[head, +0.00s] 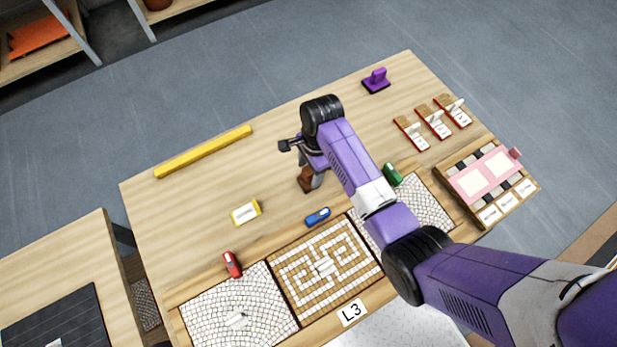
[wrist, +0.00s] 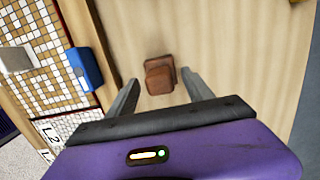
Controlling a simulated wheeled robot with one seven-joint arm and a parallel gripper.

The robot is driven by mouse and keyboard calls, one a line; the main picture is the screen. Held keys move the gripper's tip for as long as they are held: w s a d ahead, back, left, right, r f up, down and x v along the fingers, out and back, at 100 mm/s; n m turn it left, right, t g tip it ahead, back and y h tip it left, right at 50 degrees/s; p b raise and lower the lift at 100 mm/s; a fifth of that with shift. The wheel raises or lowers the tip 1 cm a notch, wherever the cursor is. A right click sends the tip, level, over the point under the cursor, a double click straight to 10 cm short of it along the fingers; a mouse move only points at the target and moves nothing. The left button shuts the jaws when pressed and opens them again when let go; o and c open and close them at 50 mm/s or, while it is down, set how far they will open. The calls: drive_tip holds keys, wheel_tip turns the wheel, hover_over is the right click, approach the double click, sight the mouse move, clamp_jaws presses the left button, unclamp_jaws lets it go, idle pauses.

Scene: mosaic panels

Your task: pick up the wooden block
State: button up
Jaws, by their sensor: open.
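The brown wooden block (wrist: 159,76) lies on the table in the wrist view, with a smaller raised part on a wider base. It stands ahead of and between the two fingers of my open gripper (wrist: 158,88). In the head view the block (head: 306,180) shows beside my gripper (head: 312,178), partly hidden by my wrist. I cannot tell how high the fingertips are above the table. Nothing is held.
A blue car-like piece (head: 318,216) lies near the mosaic panels (head: 290,275).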

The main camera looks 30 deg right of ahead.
drive_tip(key=shift+a+f, duration=0.1)
drive_tip(key=shift+f, duration=0.8)
clamp_jaws()
wheel_tip(320, 180, up, 20)
drive_tip(key=p, duration=0.5)
